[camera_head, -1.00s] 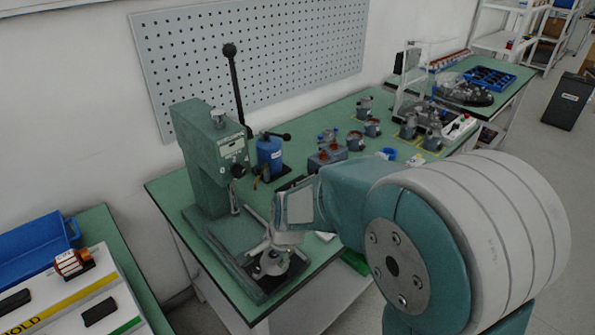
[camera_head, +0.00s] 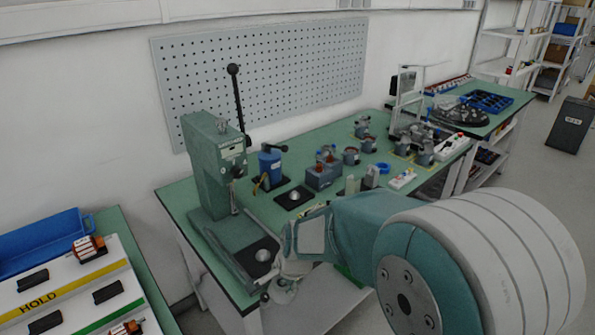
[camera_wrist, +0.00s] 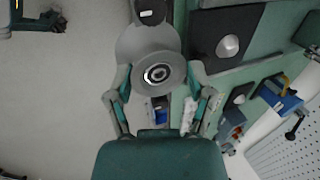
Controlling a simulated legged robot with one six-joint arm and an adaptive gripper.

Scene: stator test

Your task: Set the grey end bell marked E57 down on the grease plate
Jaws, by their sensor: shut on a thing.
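My gripper (camera_head: 284,280) is shut on a grey end bell (camera_head: 280,292), beyond the bench's front edge beside the press. In the wrist view the fingers (camera_wrist: 158,84) clasp the round end bell (camera_wrist: 135,48), with its central bore facing the camera. A small dark tag shows on it, but its marking is unreadable.
The green press (camera_head: 212,165) stands left of the plate, with another dark domed pad (camera_head: 246,261) on its base. A blue canister (camera_head: 270,167), a grey block (camera_head: 322,176) and several small parts stand behind. A HOLD-marked board (camera_head: 85,283) lies left.

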